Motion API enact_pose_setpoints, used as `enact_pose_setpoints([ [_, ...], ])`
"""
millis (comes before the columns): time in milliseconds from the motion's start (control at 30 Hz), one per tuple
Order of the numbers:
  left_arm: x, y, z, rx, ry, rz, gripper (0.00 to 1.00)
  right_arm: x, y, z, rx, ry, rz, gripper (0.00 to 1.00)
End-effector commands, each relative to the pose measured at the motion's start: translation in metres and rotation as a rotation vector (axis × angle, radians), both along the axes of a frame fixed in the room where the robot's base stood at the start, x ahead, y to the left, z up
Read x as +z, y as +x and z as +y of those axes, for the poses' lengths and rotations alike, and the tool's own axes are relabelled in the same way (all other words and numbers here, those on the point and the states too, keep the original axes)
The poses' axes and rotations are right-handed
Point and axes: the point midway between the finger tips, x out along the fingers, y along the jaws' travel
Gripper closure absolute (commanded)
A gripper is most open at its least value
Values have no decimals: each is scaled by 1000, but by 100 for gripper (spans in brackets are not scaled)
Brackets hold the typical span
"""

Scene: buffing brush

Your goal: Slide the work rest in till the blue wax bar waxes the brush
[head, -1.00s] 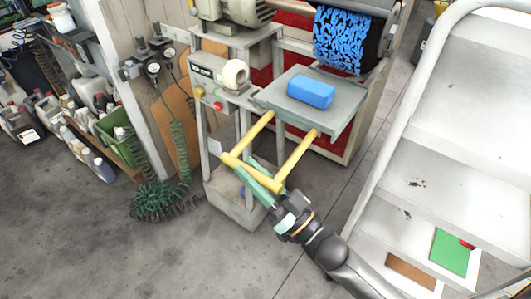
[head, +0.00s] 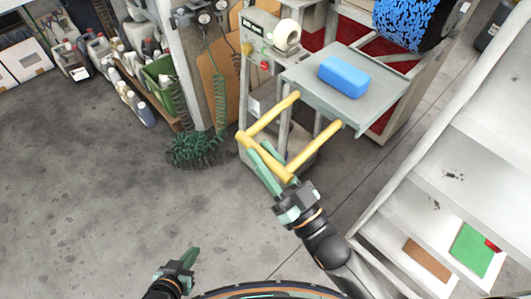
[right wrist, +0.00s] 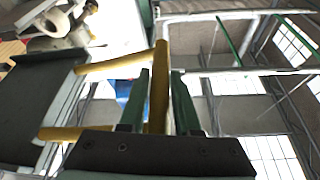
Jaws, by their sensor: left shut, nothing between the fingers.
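The grey work rest (head: 310,92) stands out in front of the machine, with the blue wax bar (head: 344,76) lying on its top. The blue-and-black brush (head: 412,22) is beyond it at the upper right, with a clear gap between wax bar and brush. A yellow U-shaped handle (head: 318,148) sticks out of the rest towards me. My right gripper (head: 262,158) has its green fingers on either side of the handle's crossbar, which also shows between them in the right wrist view (right wrist: 158,85). My left gripper (head: 190,255) is shut and empty, low over the floor.
White steps (head: 440,175) with a rail stand close on the right. A control box with a tape roll (head: 287,35) is left of the rest. A green coiled hose (head: 195,150) lies on the floor.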

Motion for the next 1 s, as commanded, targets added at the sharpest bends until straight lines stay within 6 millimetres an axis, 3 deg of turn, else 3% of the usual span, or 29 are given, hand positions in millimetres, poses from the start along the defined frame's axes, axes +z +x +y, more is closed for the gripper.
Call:
enact_pose_setpoints([
  [33,0,0,0,0,0,0,100,0,0,0,0,-1,1,61],
  [200,0,0,0,0,0,-1,100,0,0,0,0,0,0,43],
  [567,-2,0,0,0,0,-1,100,-4,-5,-4,-1,-1,2,43],
  [1000,-18,0,0,1,0,-1,100,-38,-73,-48,0,-2,5,43],
])
